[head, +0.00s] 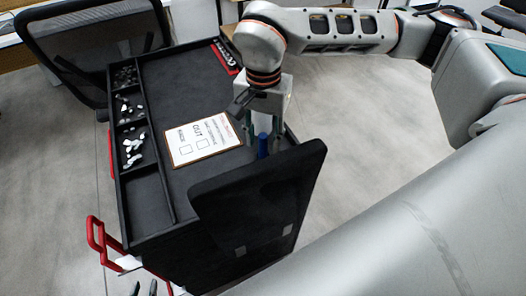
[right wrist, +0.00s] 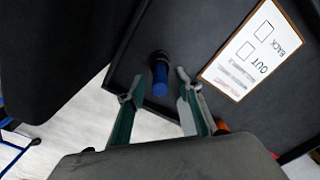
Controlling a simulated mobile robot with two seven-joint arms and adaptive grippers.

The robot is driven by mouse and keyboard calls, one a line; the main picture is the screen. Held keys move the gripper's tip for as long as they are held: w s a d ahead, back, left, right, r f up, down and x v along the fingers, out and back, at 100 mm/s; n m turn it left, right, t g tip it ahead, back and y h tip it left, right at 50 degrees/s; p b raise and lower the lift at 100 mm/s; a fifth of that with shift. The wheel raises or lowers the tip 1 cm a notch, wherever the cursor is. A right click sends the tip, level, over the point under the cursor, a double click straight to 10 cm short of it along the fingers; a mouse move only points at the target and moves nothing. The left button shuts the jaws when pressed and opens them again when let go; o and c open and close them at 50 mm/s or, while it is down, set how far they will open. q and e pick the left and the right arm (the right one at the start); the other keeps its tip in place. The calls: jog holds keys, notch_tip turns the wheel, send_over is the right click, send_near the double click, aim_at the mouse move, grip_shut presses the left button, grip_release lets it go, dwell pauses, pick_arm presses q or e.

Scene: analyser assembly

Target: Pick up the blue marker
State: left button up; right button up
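The blue marker (head: 262,148) is at the near right part of the black-edged tray top, partly hidden by my right gripper and a chair back. In the right wrist view the blue marker (right wrist: 160,78) has a dark end and lies between and beyond the fingertips, with gaps on both sides. My right gripper (head: 262,138) is open and points down over it; its fingers also show in the right wrist view (right wrist: 152,86). My left gripper (head: 144,289) shows only its fingertips at the bottom edge, apart and with nothing visible between them.
A white card (head: 203,139) lies on the cart's tray (head: 165,78), beside the marker. Compartments with small black and white parts (head: 131,140) line the left side. A black chair back (head: 260,195) stands close in front. Another chair (head: 95,40) is at back left.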

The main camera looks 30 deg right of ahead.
grip_shut()
jog(key=shift+r, duration=0.1)
